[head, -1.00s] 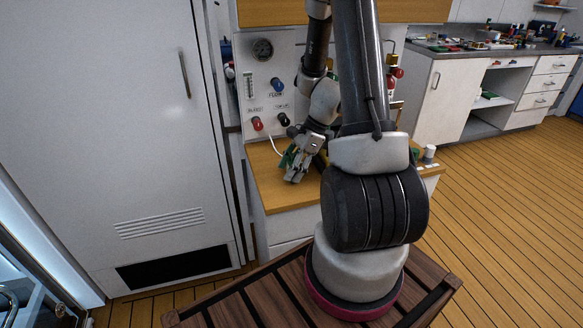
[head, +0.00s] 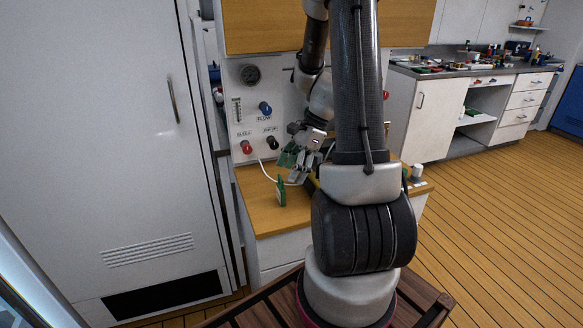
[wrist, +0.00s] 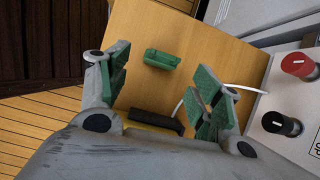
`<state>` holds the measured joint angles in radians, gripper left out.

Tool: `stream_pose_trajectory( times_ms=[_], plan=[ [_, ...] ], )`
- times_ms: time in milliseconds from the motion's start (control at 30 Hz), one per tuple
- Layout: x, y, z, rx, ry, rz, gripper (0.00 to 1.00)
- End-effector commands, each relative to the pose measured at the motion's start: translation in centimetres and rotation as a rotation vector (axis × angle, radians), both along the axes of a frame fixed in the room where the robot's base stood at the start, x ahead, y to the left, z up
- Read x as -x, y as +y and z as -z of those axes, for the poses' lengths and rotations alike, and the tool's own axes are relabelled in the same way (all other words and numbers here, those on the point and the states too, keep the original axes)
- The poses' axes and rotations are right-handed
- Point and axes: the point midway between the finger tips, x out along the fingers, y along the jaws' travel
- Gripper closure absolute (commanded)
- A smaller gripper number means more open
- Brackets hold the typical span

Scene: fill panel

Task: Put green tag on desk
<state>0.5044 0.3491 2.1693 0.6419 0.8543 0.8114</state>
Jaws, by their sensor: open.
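The green tag (head: 281,190) is on the wooden desk (head: 256,216), near its left front part. It looks like a small green block standing up in the head view. In the wrist view the green tag (wrist: 162,59) lies beyond the gap between the fingers, apart from both. My gripper (head: 294,167) is open and empty, just behind and to the right of the tag in the head view. Its green-padded fingers spread wide in the wrist view (wrist: 163,80). The desk (wrist: 212,52) shows bare around the tag.
A white panel (head: 240,135) with a gauge, red, blue and black knobs stands behind the desk. A white cable (head: 265,170) runs from it onto the desk. A black and yellow item (wrist: 155,122) lies near my fingers. A tall white cabinet (head: 90,130) stands left.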

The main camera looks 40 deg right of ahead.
Motion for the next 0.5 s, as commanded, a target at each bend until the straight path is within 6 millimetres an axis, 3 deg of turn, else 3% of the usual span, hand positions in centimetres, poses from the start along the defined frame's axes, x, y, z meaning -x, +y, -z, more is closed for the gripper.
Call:
stream_pose_trajectory(
  times_ms=[167,300,500],
  plan=[
    [1.7,2.5,-6.0,0.128,-0.139,-0.316,0.35],
    [5.0,5.0,-11.6,0.286,-0.29,-0.702,0.35],
    [10.5,6.9,-17.2,0.527,-0.47,-1.221,0.35]
  ],
)
